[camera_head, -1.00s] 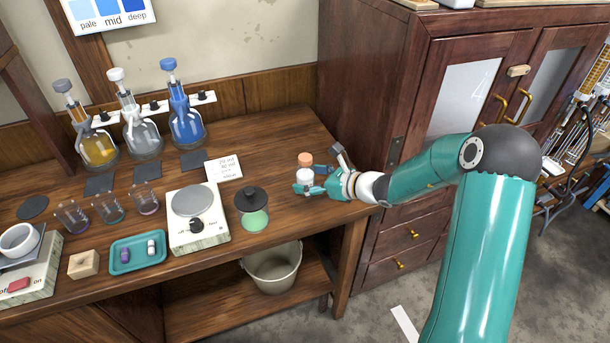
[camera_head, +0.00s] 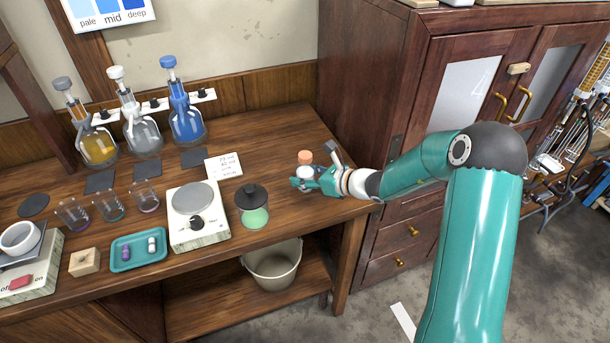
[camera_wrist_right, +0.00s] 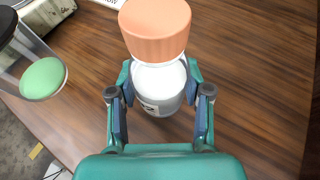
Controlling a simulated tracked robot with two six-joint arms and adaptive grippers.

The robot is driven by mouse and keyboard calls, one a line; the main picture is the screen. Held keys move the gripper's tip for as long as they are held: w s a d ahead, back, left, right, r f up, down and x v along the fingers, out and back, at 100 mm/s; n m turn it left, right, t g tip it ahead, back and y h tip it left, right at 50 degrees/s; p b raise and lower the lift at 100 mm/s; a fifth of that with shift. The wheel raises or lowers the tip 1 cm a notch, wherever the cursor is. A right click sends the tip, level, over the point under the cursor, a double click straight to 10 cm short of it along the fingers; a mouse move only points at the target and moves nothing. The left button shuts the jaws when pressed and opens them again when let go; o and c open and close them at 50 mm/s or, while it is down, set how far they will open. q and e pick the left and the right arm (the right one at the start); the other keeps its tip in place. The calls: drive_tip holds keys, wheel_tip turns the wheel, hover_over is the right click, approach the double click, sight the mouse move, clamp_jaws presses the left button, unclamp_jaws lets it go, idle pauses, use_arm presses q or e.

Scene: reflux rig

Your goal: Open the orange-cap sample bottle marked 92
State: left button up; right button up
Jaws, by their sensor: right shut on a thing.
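The sample bottle (camera_head: 305,172) is white with an orange cap (camera_head: 305,157) and stands upright at the right end of the bench. My right gripper (camera_head: 306,183) is shut around the bottle's body, below the cap. In the right wrist view the orange cap (camera_wrist_right: 155,27) sits on top of the white bottle (camera_wrist_right: 158,82), with my right gripper's fingers (camera_wrist_right: 158,100) on both sides of the body. Part of a dark mark shows on the label, but I cannot read it fully. My left gripper is not in view.
A jar with green contents and a black lid (camera_head: 252,207) stands to the left of the bottle. A hotplate (camera_head: 197,216), a teal tray (camera_head: 139,250) and several flasks stand further left. A note card (camera_head: 223,166) lies behind. The bench's right edge and a cabinet (camera_head: 360,90) are close by.

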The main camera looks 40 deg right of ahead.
drive_tip(key=shift+r, duration=0.15)
drive_tip(key=shift+r, duration=0.6)
wheel_tip(320, 180, up, 19)
drive_tip(key=p, duration=0.3)
drive_tip(key=shift+f, duration=0.2)
drive_tip(key=o, duration=0.7)
clamp_jaws()
